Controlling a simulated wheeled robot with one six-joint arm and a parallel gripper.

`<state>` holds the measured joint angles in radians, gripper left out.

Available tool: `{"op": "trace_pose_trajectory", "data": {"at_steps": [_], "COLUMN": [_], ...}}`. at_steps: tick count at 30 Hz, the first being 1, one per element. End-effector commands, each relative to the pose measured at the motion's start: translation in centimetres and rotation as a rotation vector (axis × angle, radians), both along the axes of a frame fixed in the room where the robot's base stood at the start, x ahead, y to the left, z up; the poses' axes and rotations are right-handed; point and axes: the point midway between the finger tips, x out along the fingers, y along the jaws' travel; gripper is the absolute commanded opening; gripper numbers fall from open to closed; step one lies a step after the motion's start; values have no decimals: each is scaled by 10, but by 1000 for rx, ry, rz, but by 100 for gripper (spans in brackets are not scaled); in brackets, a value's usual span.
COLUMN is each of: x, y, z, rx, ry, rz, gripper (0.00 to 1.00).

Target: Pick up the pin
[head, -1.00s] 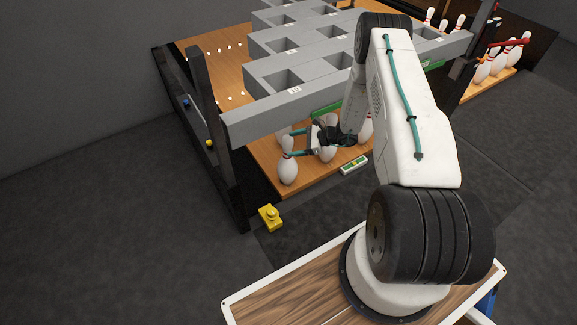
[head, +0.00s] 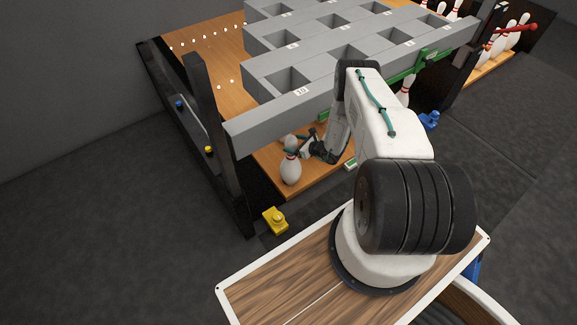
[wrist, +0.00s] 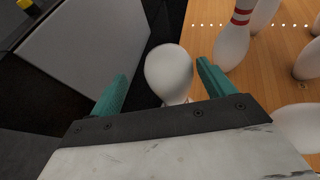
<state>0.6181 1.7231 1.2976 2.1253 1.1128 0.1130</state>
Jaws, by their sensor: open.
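A white pin (head: 291,171) with a red band stands upright on the wooden deck, near its front-left corner, in the head view. My gripper (head: 305,145) is at its neck height, reaching from the right, with its teal fingers apart. In the wrist view the white rounded top of a pin (wrist: 168,70) shows between the open fingers of my gripper (wrist: 161,82). Whether either finger touches it I cannot tell. Its lower part is hidden by the gripper body. Another pin (head: 290,141) is partly visible behind the front one.
The grey rack with square holes (head: 300,92) overhangs the deck, and a dark post (head: 215,130) stands left. More pins (wrist: 234,44) stand to the right in the wrist view. A yellow block (head: 275,220) lies on the floor in front.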

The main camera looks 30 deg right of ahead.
Motion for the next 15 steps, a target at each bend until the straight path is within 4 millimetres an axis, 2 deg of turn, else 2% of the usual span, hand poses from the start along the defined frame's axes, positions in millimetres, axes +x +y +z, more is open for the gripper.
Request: {"op": "trace_pose_trajectory", "data": {"at_steps": [9,15], "x": [37,48], "y": [4,8], "z": [-19,-22], "rx": [-1,0], "ry": [0,-1], "rz": [-6,-5], "gripper": [81,81]}}
